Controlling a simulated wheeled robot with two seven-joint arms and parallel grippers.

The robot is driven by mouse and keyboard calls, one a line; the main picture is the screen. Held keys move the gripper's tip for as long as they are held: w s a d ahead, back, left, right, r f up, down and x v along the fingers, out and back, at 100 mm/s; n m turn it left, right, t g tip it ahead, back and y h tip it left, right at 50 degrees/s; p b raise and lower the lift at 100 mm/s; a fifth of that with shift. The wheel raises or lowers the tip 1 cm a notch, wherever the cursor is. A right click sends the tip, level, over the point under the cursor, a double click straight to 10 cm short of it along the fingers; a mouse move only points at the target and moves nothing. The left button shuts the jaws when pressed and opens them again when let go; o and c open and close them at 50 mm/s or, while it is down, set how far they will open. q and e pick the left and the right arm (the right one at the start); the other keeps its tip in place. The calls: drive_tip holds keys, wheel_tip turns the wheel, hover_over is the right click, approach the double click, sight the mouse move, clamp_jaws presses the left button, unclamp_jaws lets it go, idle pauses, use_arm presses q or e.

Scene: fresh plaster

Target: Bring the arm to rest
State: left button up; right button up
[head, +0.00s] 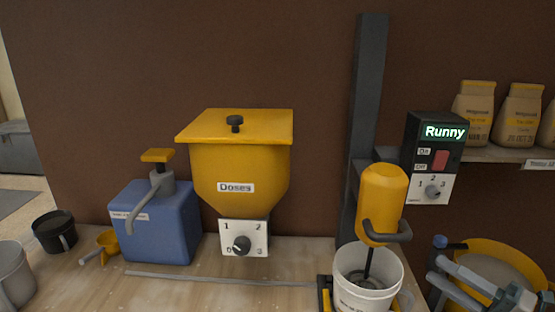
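My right gripper (437,262) is at the lower right, in front of a yellow tub (470,246). Its two grey fingers with bluish ends point up and left, and a gap shows between them. I see nothing held in it. The rest of that arm runs out of the picture at the lower right. My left gripper is not in view.
Left of the gripper, a yellow mixer (382,195) has its shaft in a white bucket (370,298). A control box (436,150) reads "Runny". A yellow hopper (240,170), blue pump container (165,225), yellow scoop (107,241) and dark cup (54,232) stand on the bench.

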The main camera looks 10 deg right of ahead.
drive_tip(key=s+a+f+m+g+h, duration=0.1)
drive_tip(key=s+f+m+g+h, duration=0.15)
drive_tip(key=f+m+h, duration=0.55)
drive_tip(key=s+a+f+m+g+h, duration=0.1)
drive_tip(key=s+f+m+g+h, duration=0.2)
drive_tip(key=f+m, duration=0.95)
drive_tip(key=s+a+f+m+g, duration=0.2)
drive_tip(key=s+a+f+g, duration=0.3)
drive_tip(key=s+a, duration=0.4)
drive_tip(key=s+a+f+m+g, duration=0.2)
drive_tip(key=s+a+f+g, duration=0.1)
drive_tip(key=s+a+f, duration=0.55)
drive_tip(key=w+a+f+t+y, duration=0.15)
drive_tip(key=w+f, duration=0.25)
drive_tip(key=f, duration=0.4)
drive_tip(key=w+a+f, duration=0.2)
drive_tip(key=w+f, duration=0.1)
drive_tip(key=f, duration=0.5)
wheel_tip(320, 180, down, 16)
drive_tip(key=s+a+t, duration=0.1)
drive_tip(key=s+a, duration=0.1)
drive_tip(key=shift+s+f+n, duration=0.25)
drive_tip(key=shift+s+n, duration=0.1)
drive_tip(key=shift+n, duration=0.1)
drive_tip(key=shift+y, duration=0.25)
drive_tip(key=shift+d, duration=0.1)
